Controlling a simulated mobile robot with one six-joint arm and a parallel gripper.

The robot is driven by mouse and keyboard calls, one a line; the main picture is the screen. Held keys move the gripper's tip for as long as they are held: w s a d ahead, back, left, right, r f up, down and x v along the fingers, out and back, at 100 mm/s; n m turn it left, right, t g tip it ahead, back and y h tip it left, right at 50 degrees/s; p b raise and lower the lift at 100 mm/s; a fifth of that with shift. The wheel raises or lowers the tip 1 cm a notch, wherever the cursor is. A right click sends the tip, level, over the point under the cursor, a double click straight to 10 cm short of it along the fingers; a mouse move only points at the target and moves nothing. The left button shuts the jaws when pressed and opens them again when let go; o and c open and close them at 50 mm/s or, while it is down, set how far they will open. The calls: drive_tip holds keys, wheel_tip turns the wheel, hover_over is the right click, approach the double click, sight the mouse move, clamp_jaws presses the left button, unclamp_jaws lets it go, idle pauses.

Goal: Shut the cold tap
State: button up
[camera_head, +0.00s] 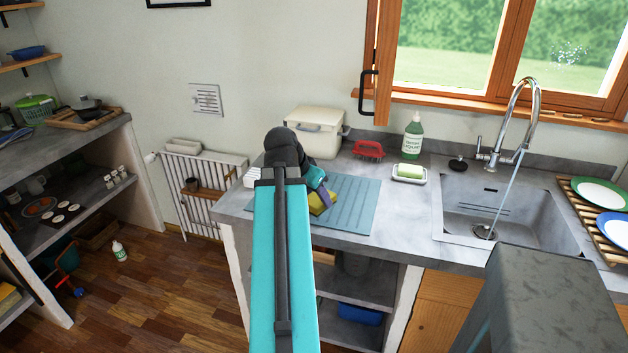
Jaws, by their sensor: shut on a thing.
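The chrome tap (533,92) stands behind the grey sink (437,205) at the right. A thin stream of water (507,190) falls from its spout to the drain. A small upright lever (478,146) shows at the left of the tap's base; no hot or cold mark is legible. My gripper (320,196) is over the blue-grey drying mat, well left of the tap. It is shut on a yellow sponge (322,204). My arm hides part of the mat, and I cannot tell whether the sponge touches it.
The drying mat (358,200) lies on the counter. A soap dish (410,174), green bottle (413,137), red brush (368,150) and cream bread bin (315,132) stand behind. A plate rack (585,215) is right of the sink. An open window sash (384,70) hangs above the counter.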

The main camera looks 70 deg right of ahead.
drive_tip(key=shift+w+d+r+p, duration=0.1)
drive_tip(key=shift+w+d+p, duration=0.1)
drive_tip(key=shift+d+p, duration=0.45)
drive_tip(key=shift+w+d+p, duration=0.2)
drive_tip(key=shift+d+p, duration=0.2)
drive_tip(key=shift+p, duration=0.3)
drive_tip(key=w+d, duration=0.1)
drive_tip(key=d, duration=0.2)
drive_tip(key=w+d+f+p, duration=0.1)
drive_tip(key=d, duration=0.2)
drive_tip(key=w+d+p, duration=0.1)
drive_tip(key=d, duration=0.3)
drive_tip(key=shift+w+f, duration=0.15)
drive_tip(key=shift+w, duration=0.2)
drive_tip(key=shift+f, duration=0.1)
drive_tip(key=shift+f, duration=0.1)
drive_tip(key=shift+f+p, duration=0.85)
drive_tip(key=shift+f, duration=0.8)
drive_tip(key=shift+f, duration=0.15)
drive_tip(key=o, duration=0.9)
drive_tip(key=shift+a+r, duration=0.1)
drive_tip(key=shift+r, duration=0.2)
